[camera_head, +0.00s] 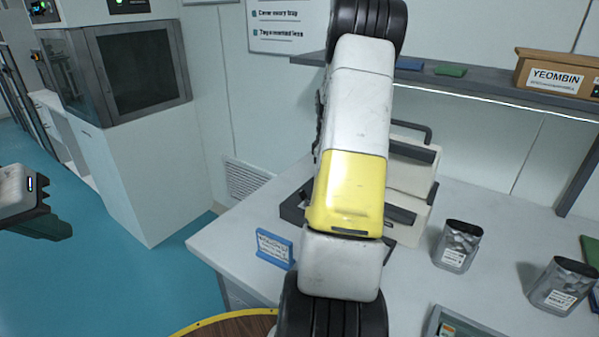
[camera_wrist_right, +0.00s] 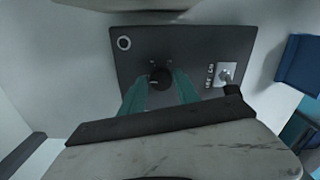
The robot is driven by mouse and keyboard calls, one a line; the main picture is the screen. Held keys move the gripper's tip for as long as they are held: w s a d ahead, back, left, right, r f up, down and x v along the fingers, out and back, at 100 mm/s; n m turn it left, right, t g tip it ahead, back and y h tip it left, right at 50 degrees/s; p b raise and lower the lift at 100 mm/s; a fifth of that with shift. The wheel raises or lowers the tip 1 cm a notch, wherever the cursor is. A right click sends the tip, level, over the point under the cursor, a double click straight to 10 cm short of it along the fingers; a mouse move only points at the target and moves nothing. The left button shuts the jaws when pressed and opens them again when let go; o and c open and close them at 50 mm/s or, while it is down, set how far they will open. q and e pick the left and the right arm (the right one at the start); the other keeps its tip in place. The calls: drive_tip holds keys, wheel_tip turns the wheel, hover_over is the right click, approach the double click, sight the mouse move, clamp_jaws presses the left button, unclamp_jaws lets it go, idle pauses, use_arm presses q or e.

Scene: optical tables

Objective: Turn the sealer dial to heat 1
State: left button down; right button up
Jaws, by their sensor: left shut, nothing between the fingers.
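The sealer (camera_head: 411,168) is a cream box on the white bench, mostly hidden behind my right arm in the head view. Its dark panel (camera_wrist_right: 195,50) fills the middle of the right wrist view. The round black dial (camera_wrist_right: 160,78) sits on that panel, with small pale marks around it too small to read. My right gripper (camera_wrist_right: 160,75) is open, its two teal fingers on either side of the dial with a gap at each side. I cannot tell how far they reach over it. My left gripper (camera_head: 45,229) is shut and empty at the far left, away from the bench.
A switch (camera_wrist_right: 226,73) is on the panel right of the dial, and a round ring (camera_wrist_right: 124,43) at its upper left. A blue sign (camera_head: 275,248) stands at the bench's front edge. Two tins (camera_head: 459,246) (camera_head: 563,287) stand to the right. A shelf (camera_head: 470,84) runs above.

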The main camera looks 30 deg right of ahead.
drive_tip(key=shift+o, duration=0.9)
drive_tip(key=shift+r, duration=3.9)
